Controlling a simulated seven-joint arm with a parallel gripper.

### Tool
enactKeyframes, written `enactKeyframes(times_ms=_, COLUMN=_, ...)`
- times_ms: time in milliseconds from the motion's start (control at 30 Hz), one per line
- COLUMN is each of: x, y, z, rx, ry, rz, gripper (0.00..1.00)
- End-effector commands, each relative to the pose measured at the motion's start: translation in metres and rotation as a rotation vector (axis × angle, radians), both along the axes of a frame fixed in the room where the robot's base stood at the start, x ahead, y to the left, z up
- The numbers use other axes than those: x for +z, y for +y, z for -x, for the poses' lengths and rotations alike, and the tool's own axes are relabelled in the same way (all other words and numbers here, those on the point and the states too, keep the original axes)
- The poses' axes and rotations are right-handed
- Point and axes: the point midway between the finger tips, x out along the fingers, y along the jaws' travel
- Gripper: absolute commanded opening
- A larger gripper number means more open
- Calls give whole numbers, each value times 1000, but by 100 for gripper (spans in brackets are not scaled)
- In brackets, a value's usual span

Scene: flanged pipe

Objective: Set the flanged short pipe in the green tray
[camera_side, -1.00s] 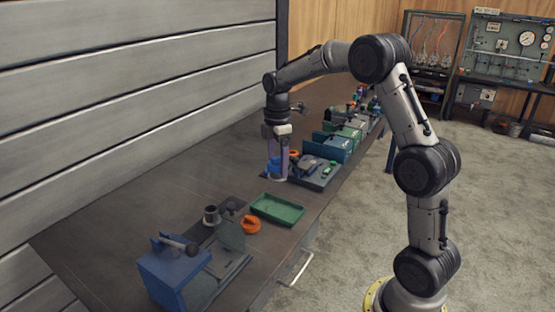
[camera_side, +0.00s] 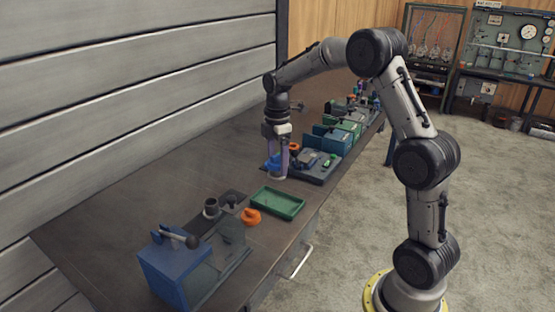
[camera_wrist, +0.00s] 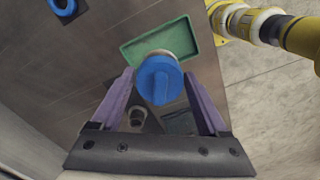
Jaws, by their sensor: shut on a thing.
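The flanged short pipe (camera_side: 277,177) is held upright by my gripper (camera_side: 281,160); its pale lower flange shows below the purple fingers. In the wrist view the pipe (camera_wrist: 160,82) shows a round blue end between the two fingers, with a pale rim behind it. My gripper also shows in the wrist view (camera_wrist: 159,88), its fingers on either side of the pipe. The green tray (camera_side: 263,200) lies empty on the bench, nearer the side camera than the pipe. It shows partly behind the pipe in the wrist view (camera_wrist: 135,60). The fingers hide part of the pipe.
An orange part (camera_side: 251,217) sits close to the tray. A dark-based fixture (camera_side: 315,170) stands right beside my gripper. The bench left of my gripper is clear.

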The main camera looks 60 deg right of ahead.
Motion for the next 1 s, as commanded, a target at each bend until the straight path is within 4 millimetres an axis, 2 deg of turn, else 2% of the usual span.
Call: enactKeyframes(times_ms=1000, x=-19, y=0, z=0, rx=0, ry=1, rz=-1, gripper=13)
